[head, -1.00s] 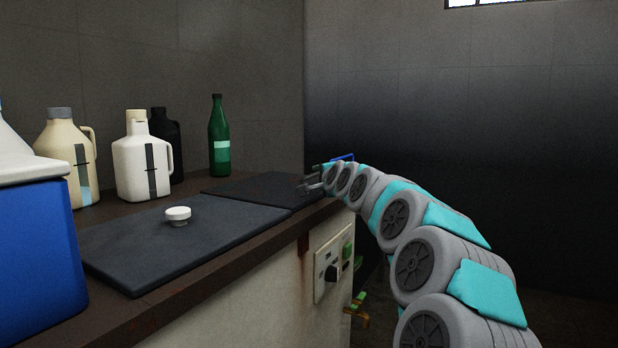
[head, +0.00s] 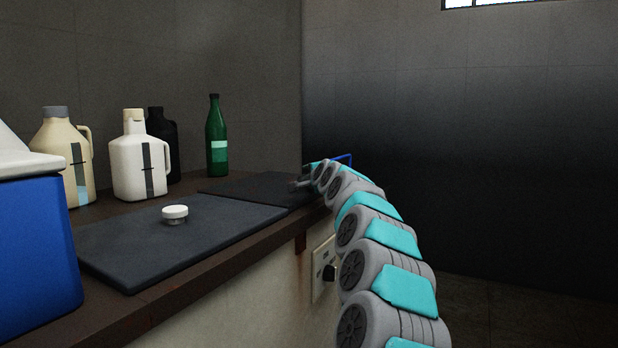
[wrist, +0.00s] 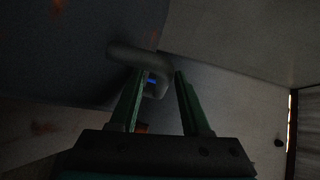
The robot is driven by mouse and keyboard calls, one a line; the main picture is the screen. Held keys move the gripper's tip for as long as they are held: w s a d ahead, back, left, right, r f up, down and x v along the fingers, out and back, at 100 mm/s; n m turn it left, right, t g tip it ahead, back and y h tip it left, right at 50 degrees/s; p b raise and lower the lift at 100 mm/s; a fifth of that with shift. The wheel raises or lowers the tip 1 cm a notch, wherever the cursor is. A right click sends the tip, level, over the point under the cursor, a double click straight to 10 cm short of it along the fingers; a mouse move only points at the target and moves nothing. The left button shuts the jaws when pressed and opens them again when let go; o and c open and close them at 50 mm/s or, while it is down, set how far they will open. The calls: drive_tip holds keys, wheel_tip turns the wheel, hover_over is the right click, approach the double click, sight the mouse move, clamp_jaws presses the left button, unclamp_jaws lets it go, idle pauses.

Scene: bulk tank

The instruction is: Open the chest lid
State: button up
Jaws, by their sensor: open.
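A dark flat lid (head: 262,188) lies on the far part of the counter. Another dark panel (head: 150,245) lies nearer, with a white round knob or cap on it. My gripper (head: 303,183) is at the right end of the far lid, small and partly hidden by my arm. In the wrist view my gripper (wrist: 162,73) has its two green fingers apart. A grey bent handle (wrist: 130,55) lies at the fingertips, its bent end showing between them. Contact cannot be told. The far lid looks flat and closed.
A blue box with a white top (head: 35,250) stands at the near left. Jugs (head: 135,165) and a green bottle (head: 217,145) stand behind the lids. A control panel (head: 322,270) is on the counter's front. The floor at right is clear.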

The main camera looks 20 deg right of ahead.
clamp_jaws()
idle(0.3)
idle(1.1)
